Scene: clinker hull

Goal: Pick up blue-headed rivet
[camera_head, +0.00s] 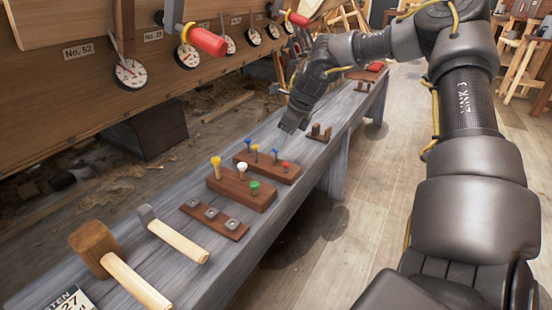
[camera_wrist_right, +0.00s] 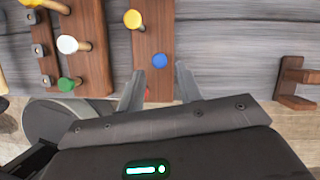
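Blue-headed rivets stand in the farther wooden block (camera_head: 266,171): one (camera_head: 248,140) at its far-left end, and another (camera_head: 275,152) nearer its right end, between a yellow-headed rivet (camera_head: 254,148) and a red-headed one (camera_head: 285,165). In the right wrist view, one blue head (camera_wrist_right: 159,60) shows just beyond my right gripper (camera_wrist_right: 160,88), roughly in line with the gap between its fingers. The fingers are apart, with nothing held between them. In the head view the right gripper (camera_head: 287,132) hangs above and just behind the block. My left gripper is out of view.
A nearer block (camera_head: 240,192) holds yellow, white and green rivets. A strip with square plates (camera_head: 213,220), a hammer (camera_head: 172,236) and a mallet (camera_head: 110,262) lie on the grey bench. A small wooden rack (camera_head: 320,133) stands to the right. The hull with gauges rises behind.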

